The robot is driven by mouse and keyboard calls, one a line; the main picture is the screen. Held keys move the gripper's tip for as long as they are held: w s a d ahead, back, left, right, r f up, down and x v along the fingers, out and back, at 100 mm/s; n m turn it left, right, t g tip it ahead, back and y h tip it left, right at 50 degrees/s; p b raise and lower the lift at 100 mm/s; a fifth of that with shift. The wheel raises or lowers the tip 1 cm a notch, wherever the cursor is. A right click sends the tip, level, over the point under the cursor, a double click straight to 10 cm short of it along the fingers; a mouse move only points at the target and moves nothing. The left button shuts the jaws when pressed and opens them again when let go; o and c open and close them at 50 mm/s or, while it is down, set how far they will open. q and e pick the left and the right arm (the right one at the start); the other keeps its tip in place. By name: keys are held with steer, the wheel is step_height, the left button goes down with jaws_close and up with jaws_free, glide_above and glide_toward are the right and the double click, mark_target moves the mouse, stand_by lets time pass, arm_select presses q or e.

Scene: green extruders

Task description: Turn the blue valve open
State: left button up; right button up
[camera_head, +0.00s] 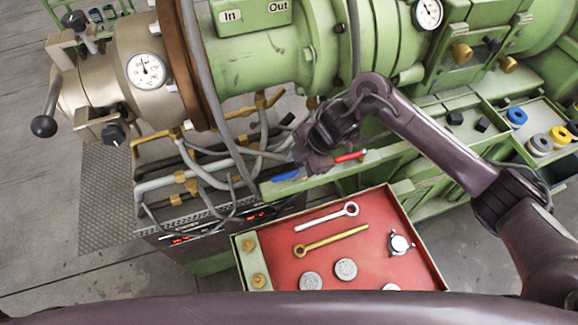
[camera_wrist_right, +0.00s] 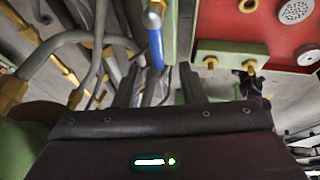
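The blue valve handle (camera_head: 286,176) sits at the left end of a green rail, below the large green extruder. In the right wrist view the blue handle (camera_wrist_right: 156,47) points toward my right gripper. My right gripper (camera_wrist_right: 161,72) is open, with its two dark fingers apart. The near end of the blue handle shows around the gap between the fingertips; I cannot tell whether they touch it. In the head view my right gripper (camera_head: 303,163) is just behind the blue handle, its fingers mostly hidden. My left gripper is not in view.
A red valve handle (camera_head: 350,156) is close to the right of my right gripper. A red tray (camera_head: 380,205) with wrenches and round discs lies in front. Grey hoses (camera_head: 215,178) and a control box (camera_head: 185,235) crowd the left. Green bins (camera_head: 515,135) stand at right.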

mark_target(286, 175)
steer(key=x, duration=0.4)
steer(key=shift+w+a, duration=0.1)
steer(key=shift+w, duration=0.05)
steer(key=shift+w+a+f, duration=0.1)
steer(key=shift+f, duration=0.3)
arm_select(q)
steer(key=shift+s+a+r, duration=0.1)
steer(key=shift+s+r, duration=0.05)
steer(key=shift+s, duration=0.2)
arm_select(e)
jaws_close()
